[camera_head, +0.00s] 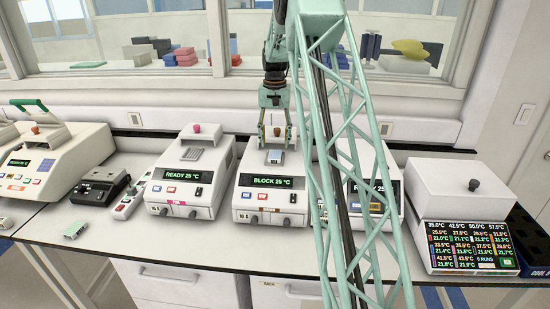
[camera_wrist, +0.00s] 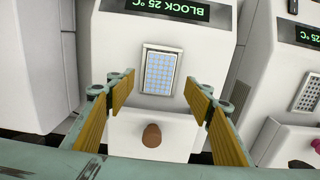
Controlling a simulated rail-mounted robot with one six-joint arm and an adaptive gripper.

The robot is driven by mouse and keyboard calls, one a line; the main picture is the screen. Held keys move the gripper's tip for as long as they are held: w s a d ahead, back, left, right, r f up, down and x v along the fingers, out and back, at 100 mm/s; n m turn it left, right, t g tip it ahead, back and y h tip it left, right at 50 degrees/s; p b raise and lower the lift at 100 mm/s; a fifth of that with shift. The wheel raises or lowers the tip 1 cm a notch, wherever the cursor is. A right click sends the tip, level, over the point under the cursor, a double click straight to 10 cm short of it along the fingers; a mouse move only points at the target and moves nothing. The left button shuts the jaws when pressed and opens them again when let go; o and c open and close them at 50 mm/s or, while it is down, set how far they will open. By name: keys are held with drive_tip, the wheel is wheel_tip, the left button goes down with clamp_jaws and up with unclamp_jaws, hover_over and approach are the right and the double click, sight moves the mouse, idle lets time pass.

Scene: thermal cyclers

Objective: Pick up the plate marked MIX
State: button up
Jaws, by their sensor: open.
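A small plate with a light-blue dotted grid (camera_wrist: 159,73) sits in the block opening of the cycler reading "BLOCK 25 °C" (camera_head: 264,196). It also shows as a small pale patch in the head view (camera_head: 275,157). No MIX mark is readable on it. My gripper (camera_head: 275,142) is open above this cycler. In the wrist view its yellow-padded fingers (camera_wrist: 160,88) stand apart on either side, between the plate and the brown lid knob (camera_wrist: 152,135). Nothing is between the fingers. A small pale green item (camera_head: 75,230) lies on the bench at left; its marking is unreadable.
A "READY 25 °C" cycler (camera_head: 186,183) stands to the left. Another cycler (camera_head: 382,191), partly hidden by my arm, stands to the right. A multi-readout unit (camera_head: 462,238) and a dark rack (camera_head: 527,245) are at far right. The bench front is mostly clear.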

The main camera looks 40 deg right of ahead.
sight(275, 154)
drive_tip(key=shift+f, duration=0.2)
idle(0.3)
drive_tip(key=shift+f+p, duration=0.4)
drive_tip(key=shift+f, duration=2.1)
drive_tip(key=shift+c, duration=0.8)
drive_tip(key=c, duration=0.8)
